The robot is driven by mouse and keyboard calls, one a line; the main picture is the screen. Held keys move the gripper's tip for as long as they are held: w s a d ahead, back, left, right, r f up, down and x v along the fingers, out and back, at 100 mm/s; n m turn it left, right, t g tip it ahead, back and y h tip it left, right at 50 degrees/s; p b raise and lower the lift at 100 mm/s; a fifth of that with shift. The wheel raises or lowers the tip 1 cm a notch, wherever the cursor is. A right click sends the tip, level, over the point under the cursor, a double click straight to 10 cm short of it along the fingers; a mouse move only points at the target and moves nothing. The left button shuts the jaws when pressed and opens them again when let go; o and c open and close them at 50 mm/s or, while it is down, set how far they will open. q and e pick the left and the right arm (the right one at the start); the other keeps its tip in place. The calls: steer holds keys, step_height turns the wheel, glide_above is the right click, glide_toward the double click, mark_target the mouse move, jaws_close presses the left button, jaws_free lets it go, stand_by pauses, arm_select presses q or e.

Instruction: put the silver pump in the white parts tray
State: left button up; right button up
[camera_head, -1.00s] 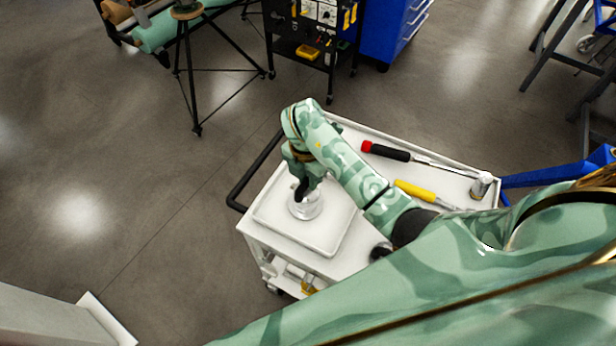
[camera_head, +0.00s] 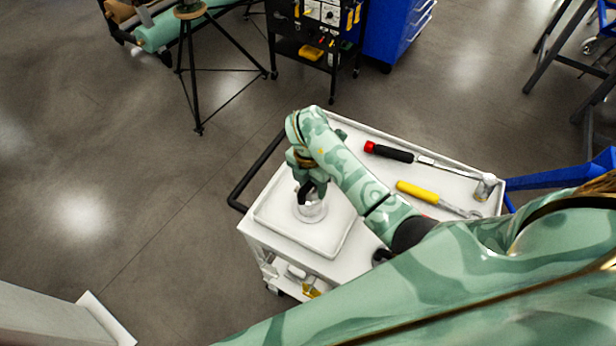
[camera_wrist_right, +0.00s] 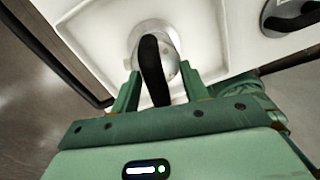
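The silver pump (camera_head: 313,210) stands in the white parts tray (camera_head: 330,248), on the cart's left end. My right gripper (camera_head: 311,188) is just above the pump and hides part of it. In the right wrist view, the green fingers (camera_wrist_right: 160,88) stand apart, with a black part (camera_wrist_right: 153,65) between them and a gap on its right. The pump's round silver body (camera_wrist_right: 172,62) shows behind this black part, over the tray floor (camera_wrist_right: 95,35). My left gripper is not in view.
On the cart (camera_head: 355,138) lie a red-and-black-handled tool (camera_head: 392,153) and a yellow-handled tool (camera_head: 418,191), right of my arm. A silver cylinder (camera_head: 485,187) stands at the right end. A black handle bar (camera_head: 258,170) edges the left side. Floor is open to the left.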

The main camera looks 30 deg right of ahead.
steer(key=shift+w+d+r, duration=0.1)
steer(key=shift+o, duration=0.7)
steer(key=shift+a+r, duration=0.1)
steer(key=shift+a, duration=0.1)
steer(key=shift+w, duration=0.1)
step_height(320, 180, up, 7)
steer(key=p, duration=0.6)
steer(key=shift+w+r+p, duration=0.1)
steer(key=shift+w+p, duration=0.05)
steer(key=shift+p, duration=0.25)
